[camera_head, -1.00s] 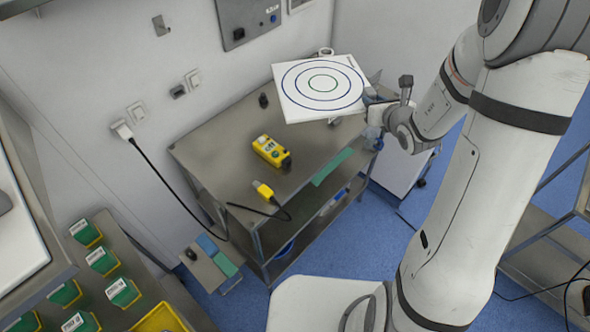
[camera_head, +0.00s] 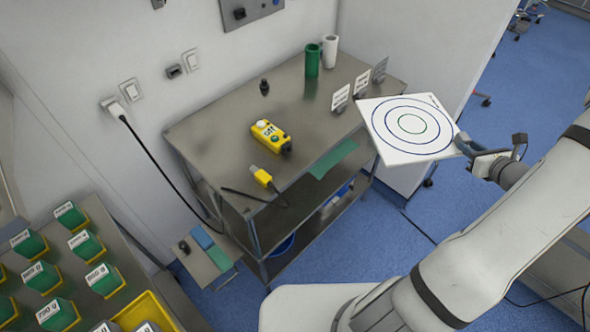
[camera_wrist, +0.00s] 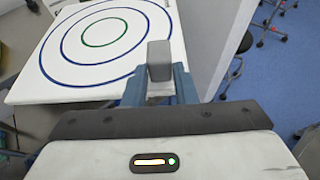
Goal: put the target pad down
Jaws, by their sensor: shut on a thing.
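The target pad (camera_head: 384,138) is a white square board with blue rings and a green inner ring. My gripper (camera_head: 464,146) is shut on its right edge and holds it tilted beside the right end of the steel cart. In the head view the pad overlaps the cart's right corner; I cannot tell its height above the floor. In the wrist view the pad (camera_wrist: 30,88) reaches out ahead of my gripper (camera_wrist: 160,75), and part of its near edge is hidden behind the fingers.
The steel cart (camera_head: 215,135) carries a yellow device (camera_head: 270,136), a yellow plug (camera_head: 262,177), a green cup (camera_head: 313,60), a white cup (camera_head: 330,50) and small signs (camera_head: 341,98). Green boxes (camera_head: 85,245) stand at lower left. The cart's front middle is fairly clear.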

